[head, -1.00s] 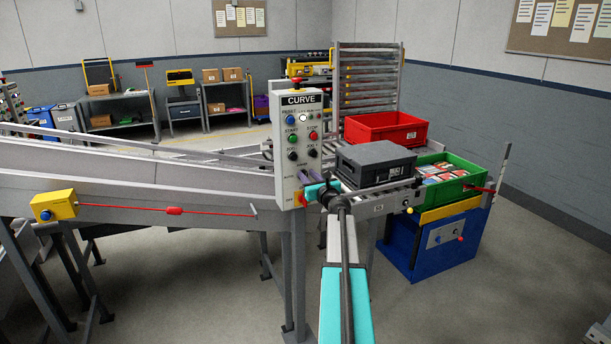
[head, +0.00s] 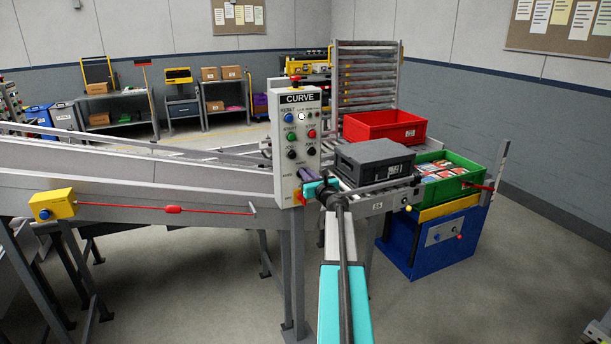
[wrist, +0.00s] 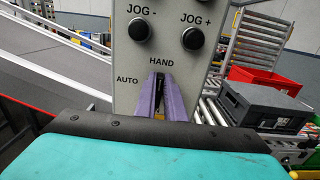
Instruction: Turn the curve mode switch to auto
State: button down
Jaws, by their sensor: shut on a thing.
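The CURVE control box (head: 297,132) is a pale grey panel with several coloured buttons, standing on a post at the conveyor side. In the wrist view its lower face (wrist: 135,50) shows the JOG buttons and the labels HAND at the top and AUTO at the upper left. My gripper (wrist: 157,85) has purple fingers, shut on the mode switch (wrist: 159,88) just below HAND. The fingers hide most of the switch, so I cannot tell which label it points to. In the head view my gripper (head: 305,176) meets the box's lower part.
A dark grey crate (head: 375,162) sits on rollers right of the box, near a red bin (head: 385,129) and a green bin (head: 447,178). A red pull cord (head: 172,209) runs along the conveyor side (head: 120,190) at left. Open floor lies in front.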

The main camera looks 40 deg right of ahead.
jog(key=shift+w+a+f+n+b, duration=0.1)
jog(key=shift+w+a+n+b, duration=0.1)
jog(key=shift+n+b, duration=0.55)
jog(key=n+b, duration=0.3)
jog(key=b, duration=0.1)
jog(key=a+n+b, duration=0.1)
jog(key=n+b, duration=0.2)
jog(key=b, duration=0.2)
jog(key=n+b, duration=0.3)
jog(key=b, duration=0.1)
jog(key=shift+w+a+f, duration=0.2)
jog(key=shift+w+f, duration=0.1)
jog(key=shift+f, duration=0.1)
jog(key=n+b, duration=0.2)
jog(key=b, duration=0.1)
jog(key=n+b, duration=0.2)
jog(key=b, duration=0.2)
jog(key=shift+w+a+f+n, duration=0.1)
jog(key=shift+a+f+n, duration=0.05)
jog(key=shift+f+n, duration=0.25)
jog(key=n+b, duration=0.2)
jog(key=b, duration=0.1)
jog(key=shift+n, duration=0.35)
jog(key=c, duration=1.8)
grip_release()
jog(key=shift+c, duration=0.2)
jog(key=shift+f, duration=0.1)
